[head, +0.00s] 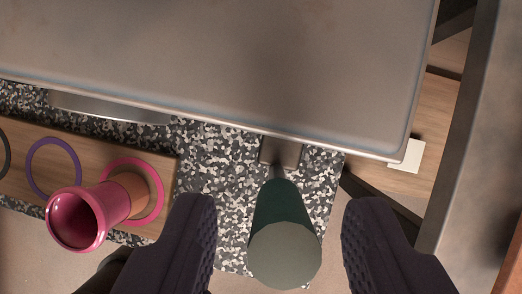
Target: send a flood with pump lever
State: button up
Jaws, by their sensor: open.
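The pump lever (284,235) appears as a dark green cylindrical handle with a pale grey-green round end. It sticks out toward me from a dark bracket under the front edge of a large grey metal body (230,55). My gripper (278,225) is open, with one dark finger on each side of the handle. Gaps show between both fingers and the handle in this view. How far the fingertips reach along the handle in depth is hard to tell.
A wooden board (105,158) at left has coloured rings and a pink cup-like piece (83,217) near my left finger. Speckled black-and-white surface (225,165) lies below. A metal post (466,130) stands at right, with a small cream block (407,156) beside the metal body's corner.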

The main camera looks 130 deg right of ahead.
aim_at(282, 187)
jog(key=x, duration=0.3)
jog(key=shift+f, duration=0.1)
grip_shut()
